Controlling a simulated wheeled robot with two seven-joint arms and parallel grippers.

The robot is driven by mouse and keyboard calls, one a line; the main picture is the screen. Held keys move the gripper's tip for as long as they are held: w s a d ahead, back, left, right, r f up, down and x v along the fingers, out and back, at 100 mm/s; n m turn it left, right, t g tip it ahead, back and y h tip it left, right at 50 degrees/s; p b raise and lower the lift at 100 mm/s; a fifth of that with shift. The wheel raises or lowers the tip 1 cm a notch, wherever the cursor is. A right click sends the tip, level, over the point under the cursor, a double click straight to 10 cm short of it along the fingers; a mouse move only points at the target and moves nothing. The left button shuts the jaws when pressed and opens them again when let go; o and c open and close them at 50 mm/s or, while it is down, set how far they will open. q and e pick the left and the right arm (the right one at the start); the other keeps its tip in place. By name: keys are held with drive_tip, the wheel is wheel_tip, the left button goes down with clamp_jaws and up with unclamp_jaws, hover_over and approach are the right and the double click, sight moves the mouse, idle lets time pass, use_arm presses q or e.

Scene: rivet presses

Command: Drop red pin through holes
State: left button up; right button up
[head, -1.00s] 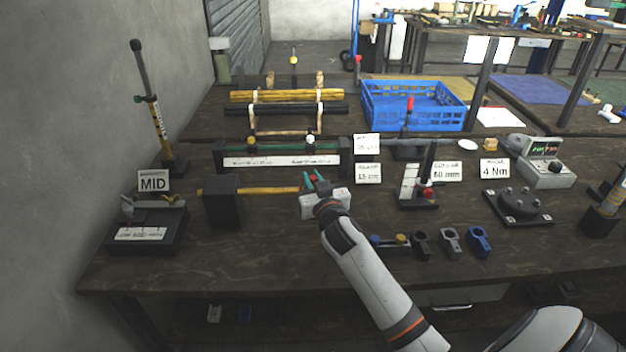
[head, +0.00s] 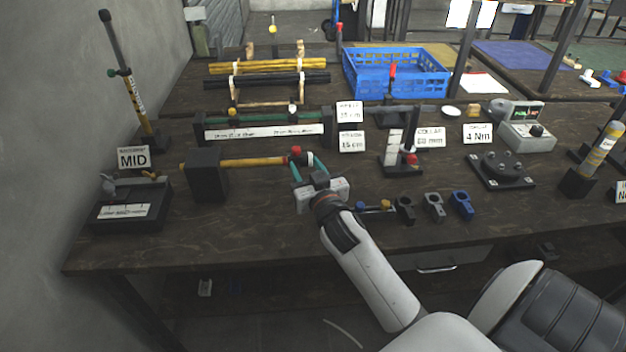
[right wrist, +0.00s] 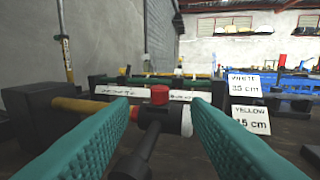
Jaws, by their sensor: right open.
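The red pin (right wrist: 160,95) shows as a red head on top of a black collar (right wrist: 150,118) at the right end of the yellow rod (right wrist: 85,104). In the head view the red pin (head: 296,150) stands by the rod's end. How far its shank goes through the holes is hidden. My right gripper (head: 305,163) is open, with its teal fingers apart. In the right wrist view the fingers of my right gripper (right wrist: 160,105) lie left and right of the pin head, with visible gaps. My left gripper is not in view.
A black block (head: 207,174) holds the rod's left end. A green tube (head: 265,122) on a fixture lies behind. Label cards (head: 351,141) stand to the right. A black, a grey and a blue clamp (head: 462,205) lie nearer. A blue crate (head: 395,75) stands at the back.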

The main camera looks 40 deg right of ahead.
drive_tip(key=shift+v, duration=2.35)
